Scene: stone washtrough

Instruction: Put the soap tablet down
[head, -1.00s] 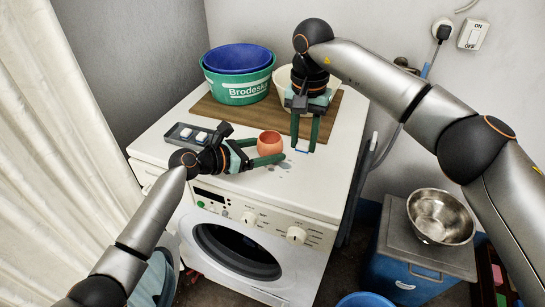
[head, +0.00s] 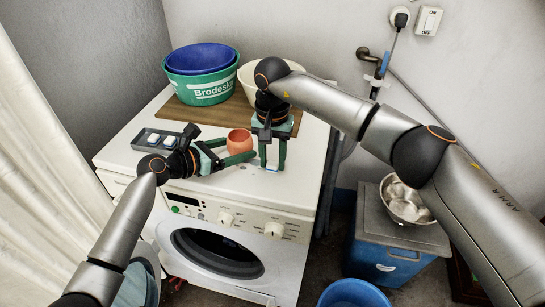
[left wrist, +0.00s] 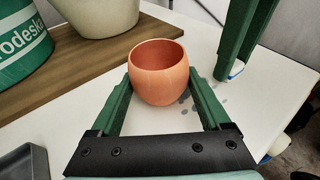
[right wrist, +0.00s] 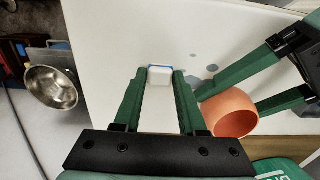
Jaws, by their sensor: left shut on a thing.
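The soap tablet (right wrist: 160,75), white with a blue edge, sits between the fingertips of my right gripper (right wrist: 160,77). It is at the washing machine's white top, close to the front edge. The fingers point down on either side of it; whether they press on it is unclear. In the head view the tablet (head: 272,169) shows as a small white spot below my right gripper (head: 272,165). My left gripper (left wrist: 157,85) is shut on a round orange pot (left wrist: 158,72), which stands upright on the machine's top left of the tablet (head: 239,140).
A grey tray (head: 147,145) with white pieces lies at left. A wooden board (head: 225,112) at the back carries green and blue tubs (head: 205,85) and a cream bowl (head: 247,80). A metal bowl (head: 403,203) rests on a blue box at right. Bluish spots mark the machine's top.

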